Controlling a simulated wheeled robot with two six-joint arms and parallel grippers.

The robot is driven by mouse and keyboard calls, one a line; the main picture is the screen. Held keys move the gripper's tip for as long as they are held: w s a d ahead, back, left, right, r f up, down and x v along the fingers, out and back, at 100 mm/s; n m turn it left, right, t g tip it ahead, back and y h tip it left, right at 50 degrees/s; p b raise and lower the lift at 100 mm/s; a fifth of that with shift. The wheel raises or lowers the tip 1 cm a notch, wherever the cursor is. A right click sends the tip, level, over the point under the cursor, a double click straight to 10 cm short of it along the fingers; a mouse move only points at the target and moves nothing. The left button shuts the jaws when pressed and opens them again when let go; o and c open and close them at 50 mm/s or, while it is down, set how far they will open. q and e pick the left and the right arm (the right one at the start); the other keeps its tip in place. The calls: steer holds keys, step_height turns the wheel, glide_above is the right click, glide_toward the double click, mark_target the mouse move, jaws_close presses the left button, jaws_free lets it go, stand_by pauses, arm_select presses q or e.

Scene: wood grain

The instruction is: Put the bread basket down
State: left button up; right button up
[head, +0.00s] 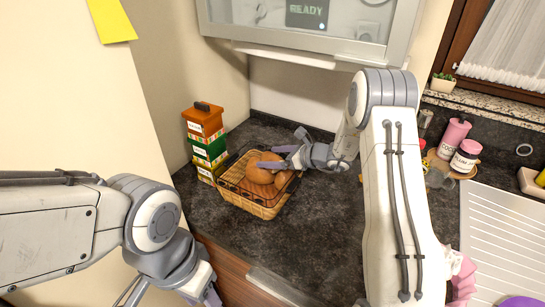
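The wicker bread basket (252,207) is on the dark countertop near the wall corner, upright, with brown bread rolls (262,175) in it. My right gripper (266,157) reaches in from the right over the basket's back rim, its fingers just above the bread. Whether the fingers are closed on the basket's rim or handle is too small to tell. My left gripper (206,296) is low at the bottom edge, away from the basket and partly cut off by the frame.
A stack of colored boxes (206,140) stands close behind the basket at left. Pink-and-white jars (465,157) and a ribbed drainboard (497,230) are at right. Dark counter (318,225) is clear in front and right of the basket.

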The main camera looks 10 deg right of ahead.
steer(key=shift+r, duration=0.1)
steer(key=shift+d+r, duration=0.1)
steer(key=shift+d, duration=0.1)
steer(key=b+v, duration=0.2)
steer(key=v, duration=0.9)
steer(key=shift+s+d+b, duration=0.2)
steer(key=shift+s+b, duration=0.2)
